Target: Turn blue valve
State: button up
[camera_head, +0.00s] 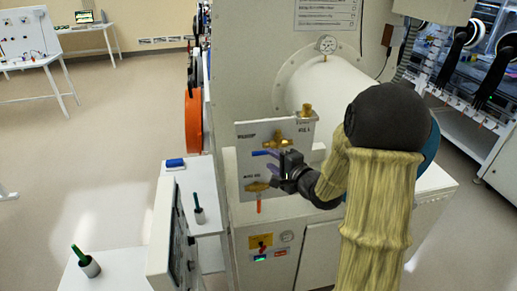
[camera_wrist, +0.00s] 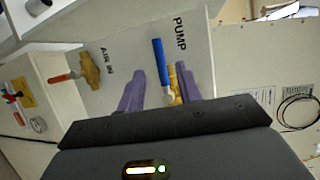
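The blue valve has a long blue handle (camera_wrist: 159,60) on a brass body (camera_wrist: 174,84), on a white panel beside the word PUMP. In the head view its blue handle (camera_head: 262,153) points left from the brass fitting. My gripper (camera_wrist: 160,90) faces the panel with its two purple fingers apart. In the wrist view the handle's lower end shows between the fingers, and the right finger overlaps the brass body. In the head view my gripper (camera_head: 275,166) is just below the handle and partly hides the panel. I cannot tell whether a finger touches the valve.
A second brass valve (camera_wrist: 89,70) with a red handle (camera_wrist: 63,77), by the label AIR IN, is on the same panel, close below my gripper in the head view. A gauge (camera_head: 327,44) tops the white cylinder (camera_head: 322,85). A screen unit (camera_head: 170,235) stands at lower left.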

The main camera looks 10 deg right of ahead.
aim_at(263, 154)
jog(key=p+x, duration=0.2)
jog(key=x, duration=0.6)
jog(key=shift+w+a, duration=0.15)
jog(key=shift+w, duration=0.05)
grip_shut()
